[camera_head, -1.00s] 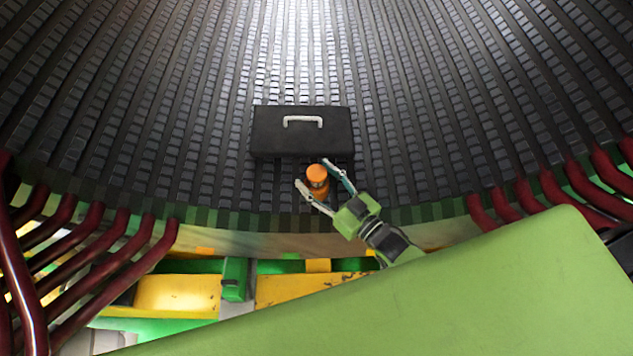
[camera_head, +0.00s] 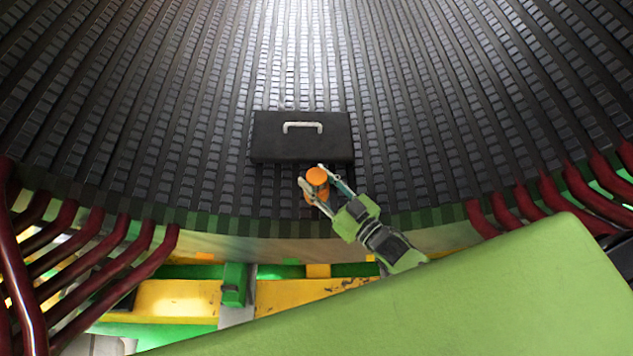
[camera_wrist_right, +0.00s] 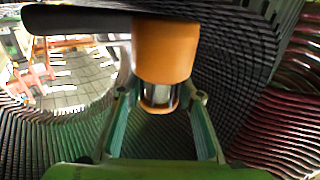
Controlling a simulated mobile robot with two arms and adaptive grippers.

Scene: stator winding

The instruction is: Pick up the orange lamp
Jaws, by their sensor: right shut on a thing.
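The orange lamp (camera_head: 317,177) stands on the dark ribbed stator surface, just in front of a black case, in the head view. My right gripper (camera_head: 312,184) is shut on the lamp, with one finger on either side of it. In the right wrist view the lamp (camera_wrist_right: 165,52) shows its orange body and a clear, dark-banded section between the green fingers of my right gripper (camera_wrist_right: 160,98). The lamp's lower part is partly hidden by the fingers in the head view. My left gripper is not in view.
The black case (camera_head: 300,140) with a pale handle lies directly behind the lamp. Dark red bent pipes (camera_head: 110,250) stand at the left, and more pipes (camera_head: 590,190) at the right. The ribbed surface is clear to either side of the case.

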